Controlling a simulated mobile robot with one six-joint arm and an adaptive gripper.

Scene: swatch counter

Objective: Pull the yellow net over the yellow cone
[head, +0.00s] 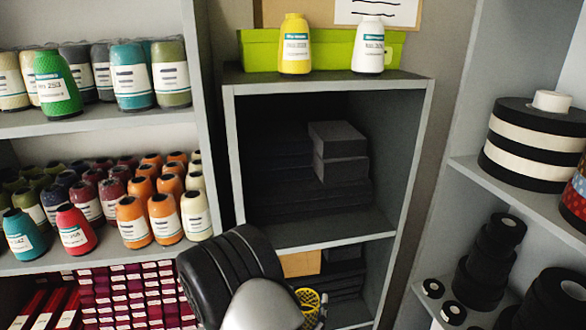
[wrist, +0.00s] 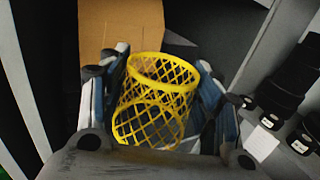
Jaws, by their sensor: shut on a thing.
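The yellow cone (head: 295,44) stands upright on top of the grey cabinet in the head view, with a white label on its front. The yellow net (wrist: 165,100) is an open lattice tube with a round rim. My gripper (wrist: 163,62) is shut on it, one finger on each side in the wrist view. In the head view, the net (head: 308,298) shows low in the picture, partly hidden by my arm, well below the cone. My gripper (head: 318,308) is mostly hidden there. The cone is not in the wrist view.
A white cone (head: 369,45) stands just right of the yellow one. A lime-green box (head: 262,50) is close behind both. Shelves of coloured cones (head: 62,85) flank the left, and black rolls (head: 487,262) the right. The cabinet top's front edge (head: 330,84) is clear.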

